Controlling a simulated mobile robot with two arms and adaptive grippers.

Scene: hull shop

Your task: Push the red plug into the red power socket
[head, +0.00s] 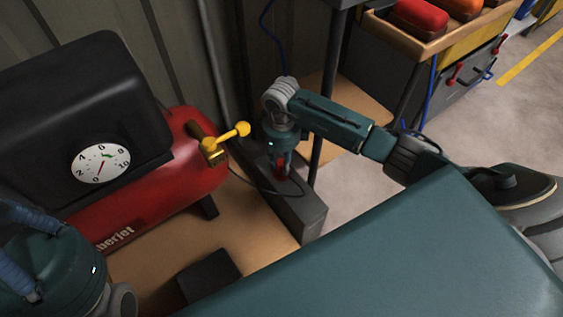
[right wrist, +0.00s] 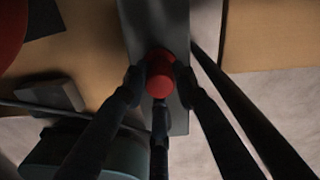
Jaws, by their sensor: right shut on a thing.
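The red plug (head: 282,167) is in my right gripper (head: 284,163), low over a long grey block in the head view. In the right wrist view the plug (right wrist: 160,73) shows as a red cylinder, and my right gripper (right wrist: 160,88) has its dark fingers closed around it. I cannot make out the red power socket apart from the plug, nor whether the plug is in contact with it. My left gripper (head: 22,245) is at the lower left in the head view, cut off by the frame edge, so its opening is unclear.
The grey block (head: 305,214) runs along the wooden board. A red compressor tank (head: 190,180) with a yellow lever (head: 228,138) stands left of my right gripper. A dark thin post (head: 325,120) rises just right of it. A thin cable (head: 245,180) curves beside the block.

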